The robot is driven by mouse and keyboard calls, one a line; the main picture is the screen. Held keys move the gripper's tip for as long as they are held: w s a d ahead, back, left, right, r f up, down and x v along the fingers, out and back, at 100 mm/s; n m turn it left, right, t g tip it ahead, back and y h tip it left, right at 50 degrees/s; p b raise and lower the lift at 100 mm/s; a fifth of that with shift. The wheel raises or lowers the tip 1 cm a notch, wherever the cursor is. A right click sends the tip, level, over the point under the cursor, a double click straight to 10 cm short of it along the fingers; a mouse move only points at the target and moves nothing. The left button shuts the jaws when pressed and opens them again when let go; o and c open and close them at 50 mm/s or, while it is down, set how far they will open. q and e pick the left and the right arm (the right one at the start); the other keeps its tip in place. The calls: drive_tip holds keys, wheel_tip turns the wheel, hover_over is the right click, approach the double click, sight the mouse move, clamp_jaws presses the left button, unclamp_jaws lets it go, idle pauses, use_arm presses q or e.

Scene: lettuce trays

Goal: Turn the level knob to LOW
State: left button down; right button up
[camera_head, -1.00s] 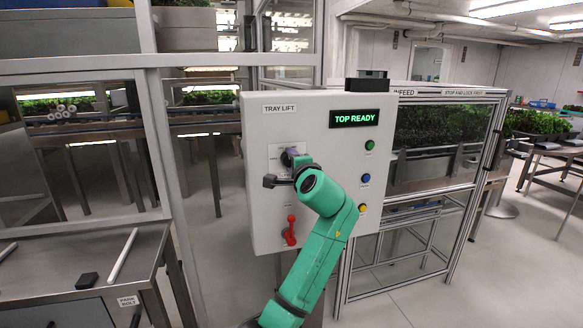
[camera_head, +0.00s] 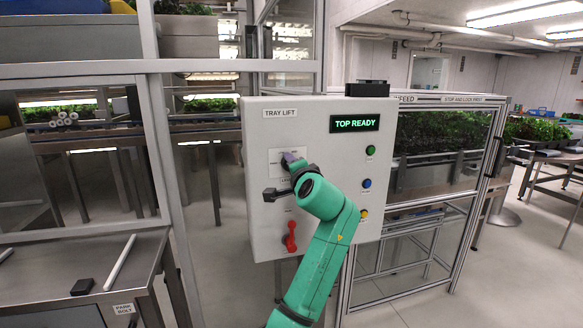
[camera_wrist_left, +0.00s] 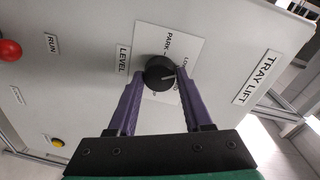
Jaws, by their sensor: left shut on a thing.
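The level knob (camera_wrist_left: 157,71) is round and black with a white pointer line, on a white label plate (camera_wrist_left: 196,48) on the tray lift panel (camera_head: 315,215). In the left wrist view my left gripper (camera_wrist_left: 160,75) has its two purple fingers on either side of the knob, shut on it. The pointer line points toward the right finger. PARK is readable on the plate; the other position words are partly hidden by the knob and finger. In the head view the green left arm and gripper (camera_head: 292,160) cover most of the knob.
Green (camera_head: 370,150), blue (camera_head: 367,183) and yellow (camera_head: 362,214) buttons line the panel's right side. A display (camera_head: 355,123) reads TOP READY. A metal table (camera_head: 75,262) stands at the left.

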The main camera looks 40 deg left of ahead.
use_arm(q)
drive_tip(key=shift+c, duration=1.6)
unclamp_jaws()
drive_tip(key=f+b+v, duration=0.1)
drive_tip(key=b+v, duration=0.2)
drive_tip(key=v, duration=1.1)
drive_tip(key=shift+d+r, duration=0.25)
drive_tip(key=shift+r, duration=0.15)
drive_tip(key=shift+s, duration=0.1)
